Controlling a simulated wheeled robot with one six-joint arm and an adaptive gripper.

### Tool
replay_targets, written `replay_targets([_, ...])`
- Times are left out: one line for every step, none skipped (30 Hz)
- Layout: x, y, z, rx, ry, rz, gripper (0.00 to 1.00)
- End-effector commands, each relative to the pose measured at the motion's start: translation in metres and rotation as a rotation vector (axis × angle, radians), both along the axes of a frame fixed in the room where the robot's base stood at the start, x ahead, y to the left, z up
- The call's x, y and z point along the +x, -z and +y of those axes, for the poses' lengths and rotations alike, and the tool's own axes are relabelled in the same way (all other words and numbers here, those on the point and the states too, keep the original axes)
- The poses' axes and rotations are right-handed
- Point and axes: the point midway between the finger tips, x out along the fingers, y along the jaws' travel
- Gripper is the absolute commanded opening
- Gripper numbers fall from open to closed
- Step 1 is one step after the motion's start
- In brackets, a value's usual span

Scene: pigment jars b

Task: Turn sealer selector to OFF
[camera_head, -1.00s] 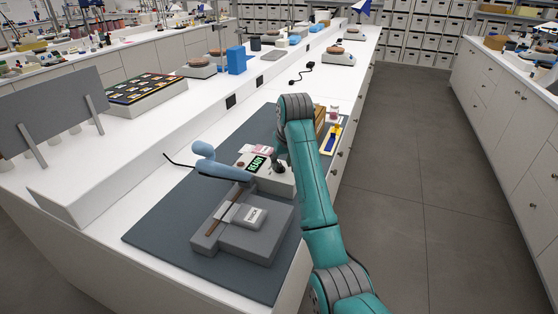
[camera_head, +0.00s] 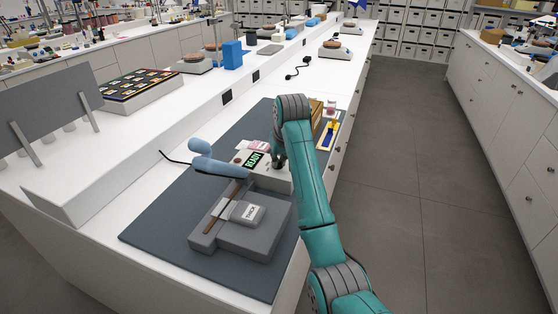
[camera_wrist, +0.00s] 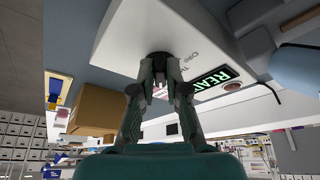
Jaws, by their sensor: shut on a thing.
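The sealer is a pale box with a blue lever arm (camera_head: 208,162) and a lit green READY display (camera_head: 255,160), also large in the wrist view (camera_wrist: 212,80). The selector is a dark round knob (camera_wrist: 160,55) on the panel beside the display, with small lettering near it. My gripper (camera_wrist: 160,68) is shut on the knob, one finger on each side. In the head view my gripper (camera_head: 279,160) is at the panel's right side, partly behind my arm. The fingers hide much of the knob, and I cannot read its setting.
A grey block with a pouch marked THICK (camera_head: 247,212) stands in front of the sealer on the dark mat (camera_head: 160,228). A brown box (camera_wrist: 92,112), a small pink-labelled jar (camera_head: 331,110) and a yellow-blue item (camera_head: 328,134) are close behind my arm. The aisle (camera_head: 400,180) is clear.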

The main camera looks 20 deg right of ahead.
Motion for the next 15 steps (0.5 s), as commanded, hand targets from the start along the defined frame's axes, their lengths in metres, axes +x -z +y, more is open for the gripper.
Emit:
replay_targets([0.0000, 0.0002, -0.0003, 0.001, -0.009, 0.000, 0.00])
replay_targets([0.0000, 0.0002, -0.0004, 0.002, -0.017, 0.000, 0.00])
replay_targets([0.0000, 0.0002, -0.0005, 0.001, -0.031, 0.000, 0.00])
replay_targets([0.0000, 0.0002, -0.0008, 0.001, -0.043, 0.000, 0.00])
replay_targets([0.0001, 0.0003, -0.0012, 0.001, -0.055, 0.001, 0.00])
replay_targets([0.0002, 0.0003, -0.0016, 0.001, -0.076, 0.001, 0.00])
replay_targets([0.0002, 0.0003, -0.0018, 0.001, -0.094, 0.001, 0.00])
replay_targets([0.0002, 0.0004, -0.0023, 0.001, -0.113, 0.001, 0.00])
replay_targets([0.0004, 0.0005, -0.0031, 0.000, -0.140, 0.001, 0.00])
replay_targets([0.0004, 0.0005, -0.0035, 0.002, -0.162, 0.001, 0.00])
replay_targets([0.0005, 0.0006, -0.0040, 0.002, -0.187, 0.001, 0.00])
replay_targets([0.0007, 0.0005, -0.0045, 0.001, -0.220, 0.001, 0.00])
replay_targets([0.0008, 0.0004, -0.0046, 0.001, -0.248, 0.001, 0.00])
replay_targets([0.0009, 0.0004, -0.0050, 0.001, -0.275, 0.001, 0.00])
replay_targets([0.0012, 0.0003, -0.0054, 0.001, -0.313, 0.001, 0.00])
